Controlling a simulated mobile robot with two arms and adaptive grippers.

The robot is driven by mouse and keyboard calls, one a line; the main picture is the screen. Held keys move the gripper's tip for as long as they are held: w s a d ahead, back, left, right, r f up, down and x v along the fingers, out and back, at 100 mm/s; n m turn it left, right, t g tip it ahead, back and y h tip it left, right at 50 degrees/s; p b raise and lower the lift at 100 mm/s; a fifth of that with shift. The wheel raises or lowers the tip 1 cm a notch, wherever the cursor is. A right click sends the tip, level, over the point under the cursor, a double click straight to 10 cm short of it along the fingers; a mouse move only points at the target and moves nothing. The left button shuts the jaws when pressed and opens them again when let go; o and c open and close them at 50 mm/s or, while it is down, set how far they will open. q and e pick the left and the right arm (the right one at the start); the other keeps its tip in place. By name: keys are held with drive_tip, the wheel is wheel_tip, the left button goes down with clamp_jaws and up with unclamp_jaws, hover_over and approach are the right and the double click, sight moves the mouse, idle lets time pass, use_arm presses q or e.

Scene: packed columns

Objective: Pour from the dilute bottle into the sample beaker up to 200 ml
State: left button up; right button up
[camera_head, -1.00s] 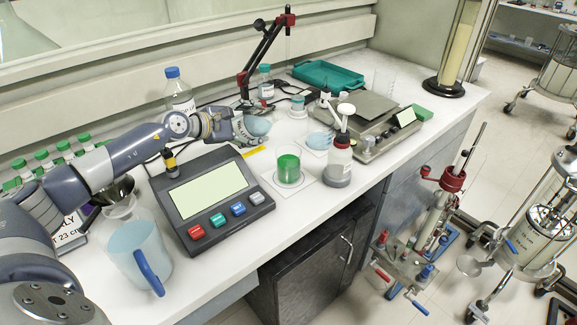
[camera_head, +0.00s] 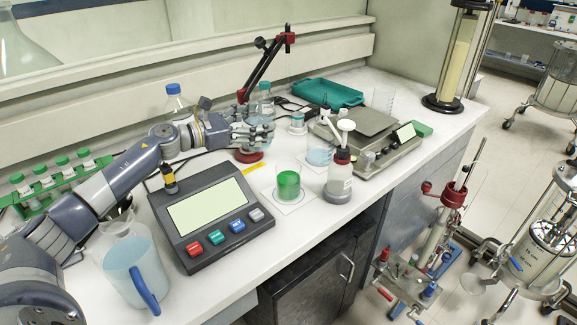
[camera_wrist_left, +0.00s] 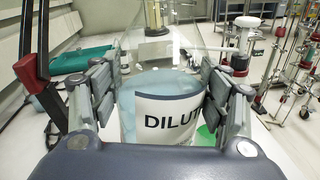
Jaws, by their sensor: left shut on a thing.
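My left gripper (camera_head: 256,134) is shut on the dilute bottle (camera_wrist_left: 163,112), whose label reads "DILUT" in the left wrist view. The bottle looks about upright, with pale blue liquid inside. In the head view it is largely hidden by the fingers, above a red disc (camera_head: 248,157) behind the display box. A clear beaker of green liquid (camera_head: 289,185) stands on a white square pad, in front and to the right of the gripper, apart from it. It appears to be the sample beaker, though I can read no label. My right gripper is not in view.
The display box (camera_head: 213,215) fills the bench's middle left. A stoppered bottle (camera_head: 338,180) stands right of the green beaker, and a pale blue beaker (camera_head: 319,152) behind it. A jointed black stand (camera_head: 262,70) rises behind the gripper. A handled jug (camera_head: 132,268) stands front left.

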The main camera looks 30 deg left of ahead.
sight(246, 109)
use_arm(q)
wheel_tip(246, 109, up, 4)
drive_tip(key=shift+r+p, duration=0.1)
drive_tip(key=shift+p, duration=0.9)
drive_tip(key=shift+f+n+b, duration=0.3)
drive_tip(key=shift+n+b, duration=0.2)
drive_tip(key=shift+b, duration=0.6)
drive_tip(key=shift+r+n+t+b, duration=0.15)
drive_tip(key=shift+n+t+b, duration=0.15)
drive_tip(key=shift+t+b, duration=0.1)
drive_tip(key=shift+r, duration=0.15)
